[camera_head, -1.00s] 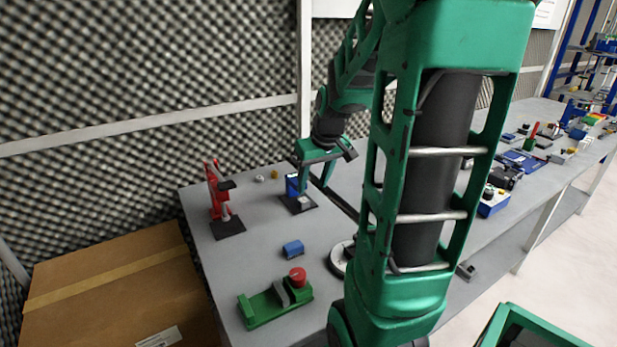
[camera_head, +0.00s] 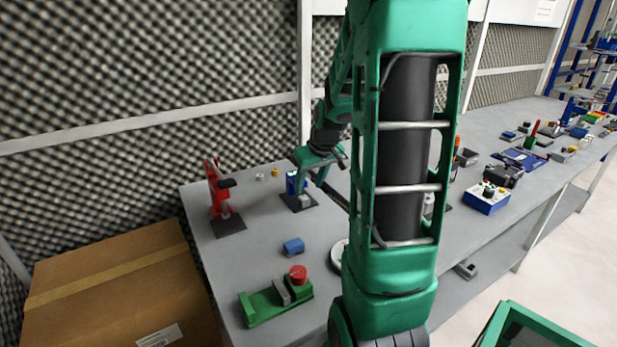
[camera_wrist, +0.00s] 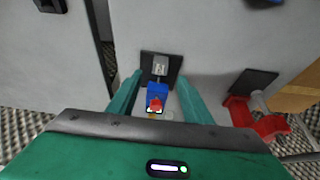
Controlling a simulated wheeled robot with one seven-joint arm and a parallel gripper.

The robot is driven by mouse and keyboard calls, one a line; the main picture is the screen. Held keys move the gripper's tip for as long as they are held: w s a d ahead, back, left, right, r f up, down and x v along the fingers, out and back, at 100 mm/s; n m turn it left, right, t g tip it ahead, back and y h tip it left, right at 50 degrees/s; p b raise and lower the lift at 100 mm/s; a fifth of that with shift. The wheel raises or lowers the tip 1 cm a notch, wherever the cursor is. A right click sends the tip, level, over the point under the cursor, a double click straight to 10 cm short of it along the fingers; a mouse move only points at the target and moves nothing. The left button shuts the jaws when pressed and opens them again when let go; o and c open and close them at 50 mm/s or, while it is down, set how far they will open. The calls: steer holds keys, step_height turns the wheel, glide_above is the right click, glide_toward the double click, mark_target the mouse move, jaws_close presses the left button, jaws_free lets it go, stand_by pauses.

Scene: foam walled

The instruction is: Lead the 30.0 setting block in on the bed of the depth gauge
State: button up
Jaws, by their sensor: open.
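The depth gauge, a blue upright (camera_head: 291,183) on a black base plate (camera_head: 311,205), stands towards the back of the table. A small pale grey block sits on its plate, also seen in the wrist view as a grey block (camera_wrist: 160,66) with faint dark marking; I take it for the setting block, but cannot read it surely. My gripper (camera_wrist: 160,80) is open, one green finger on each side of the gauge and block, with gaps both sides. In the head view my gripper (camera_head: 308,180) hangs over the gauge. Contact with the block cannot be told.
A red stand (camera_head: 217,190) on a dark plate is left of the gauge. A blue block (camera_head: 293,246), a green fixture with a red knob (camera_head: 277,302) and a pale round disc (camera_head: 337,257) lie nearer. Small yellow (camera_head: 275,172) and whitish pieces lie behind.

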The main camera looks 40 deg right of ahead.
mark_target(304, 198)
steer(key=x, duration=0.6)
steer(key=shift+w+f, duration=0.15)
steer(key=shift+f, duration=0.1)
jaws_close()
